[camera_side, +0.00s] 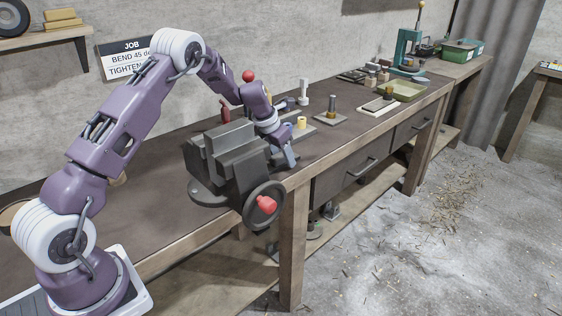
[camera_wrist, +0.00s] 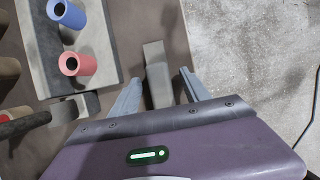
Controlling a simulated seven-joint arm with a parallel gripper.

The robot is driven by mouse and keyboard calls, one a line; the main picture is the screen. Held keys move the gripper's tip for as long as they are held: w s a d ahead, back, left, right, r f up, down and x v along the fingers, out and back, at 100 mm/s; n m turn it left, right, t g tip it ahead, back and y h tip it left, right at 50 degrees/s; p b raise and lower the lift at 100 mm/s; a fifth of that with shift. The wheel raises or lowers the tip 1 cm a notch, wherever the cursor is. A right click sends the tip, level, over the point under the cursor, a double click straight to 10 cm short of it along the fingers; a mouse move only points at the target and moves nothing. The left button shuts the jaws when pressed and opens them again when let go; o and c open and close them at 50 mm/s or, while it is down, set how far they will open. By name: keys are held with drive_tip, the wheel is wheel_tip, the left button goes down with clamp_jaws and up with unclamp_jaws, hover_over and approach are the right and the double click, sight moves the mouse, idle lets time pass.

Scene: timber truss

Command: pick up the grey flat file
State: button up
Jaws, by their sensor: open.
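A grey flat bar (camera_wrist: 155,62), which looks like the flat file, lies on the brown bench top in the wrist view, close to the bench edge. My gripper (camera_wrist: 161,75) is open, with one finger on each side of the bar and gaps visible between fingers and bar. The bar's near end is hidden by the gripper body. In the side view my gripper (camera_side: 288,158) points down by the front edge of the bench, just right of the vise. I cannot make out the file there.
A dark vise (camera_side: 228,160) with a red-handled wheel stands close beside my gripper. A grey board (camera_wrist: 88,30) with blue and red tubes lies left in the wrist view. The bench (camera_side: 340,118) ends right of the bar, with floor beyond.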

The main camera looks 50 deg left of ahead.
clamp_jaws()
drive_tip(key=shift+r, duration=0.1)
wheel_tip(320, 180, up, 10)
idle(0.5)
